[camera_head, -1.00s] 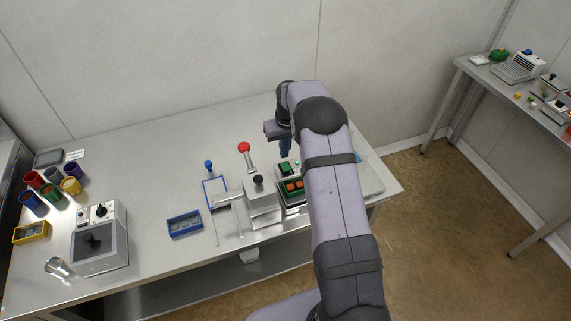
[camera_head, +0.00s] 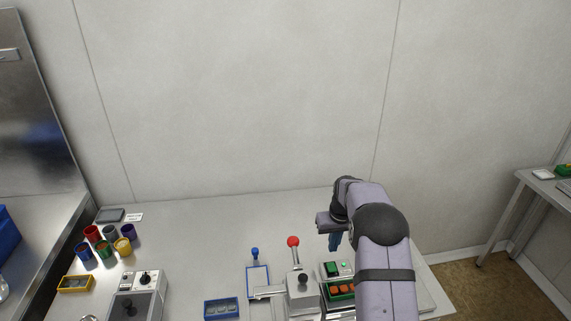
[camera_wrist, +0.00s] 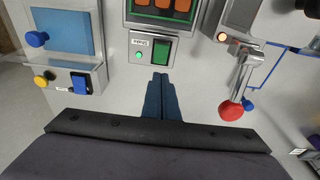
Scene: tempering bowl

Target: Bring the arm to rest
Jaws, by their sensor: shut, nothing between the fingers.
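My gripper (camera_head: 334,241) hangs at the right part of the steel table (camera_head: 190,215), its blue fingers pointing down. In the wrist view the two blue fingers (camera_wrist: 163,97) lie side by side, shut and empty. Just beyond the fingertips is a panel with a green button (camera_wrist: 160,51) and a small lit green lamp. The fingers seem to be above the table; whether they touch anything cannot be told.
A lever with a red knob (camera_head: 293,241) stands left of my gripper. Orange pieces (camera_head: 341,290) sit in a green-edged tray below it. Several coloured cups (camera_head: 124,246) and a yellow tray (camera_head: 75,284) stand at far left. The table's back middle is clear.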

